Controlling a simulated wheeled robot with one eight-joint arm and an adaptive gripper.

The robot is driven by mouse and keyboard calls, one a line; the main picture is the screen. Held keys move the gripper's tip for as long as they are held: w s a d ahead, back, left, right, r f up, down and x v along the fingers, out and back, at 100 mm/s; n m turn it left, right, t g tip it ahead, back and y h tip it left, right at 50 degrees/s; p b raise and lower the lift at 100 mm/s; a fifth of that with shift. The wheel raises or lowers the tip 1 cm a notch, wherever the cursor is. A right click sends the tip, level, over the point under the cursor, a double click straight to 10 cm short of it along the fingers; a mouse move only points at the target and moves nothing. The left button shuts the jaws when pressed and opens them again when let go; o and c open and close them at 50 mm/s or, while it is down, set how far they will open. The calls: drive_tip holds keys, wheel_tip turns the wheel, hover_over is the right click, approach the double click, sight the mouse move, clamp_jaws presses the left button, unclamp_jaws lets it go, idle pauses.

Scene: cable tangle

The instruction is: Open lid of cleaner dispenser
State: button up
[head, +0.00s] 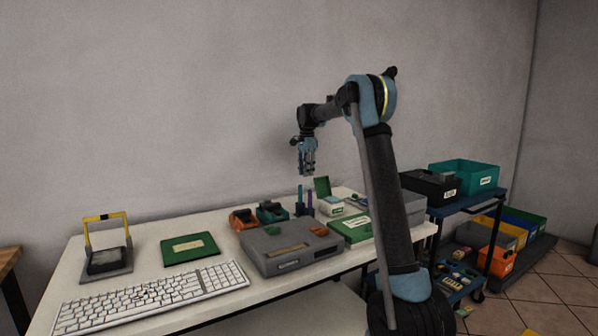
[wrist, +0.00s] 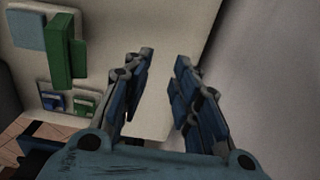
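A small white box with a green lid, apparently the cleaner dispenser (head: 331,209), stands toward the back of the white table. Its green lid (head: 322,187) stands raised, tilted up from the box. In the wrist view, a green upright piece (wrist: 62,50) at the upper left looks like this lid. My gripper (head: 308,171) hangs above the table's back part, higher than the dispenser and slightly left of it, apart from it. In the wrist view its two fingers (wrist: 160,75) are spread with nothing between them.
A grey case (head: 290,260), a green box (head: 350,229), orange and teal items and a blue and purple upright pair (head: 304,203) crowd the table near the dispenser. A keyboard (head: 150,297) lies at front left. A cart (head: 475,210) with bins stands right.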

drive_tip(key=w+a, duration=0.3)
drive_tip(key=w, duration=0.2)
drive_tip(key=shift+w+a, duration=0.35)
idle(0.6)
idle(0.3)
wheel_tip(320, 180, up, 8)
drive_tip(key=shift+s+f, duration=0.15)
idle(0.5)
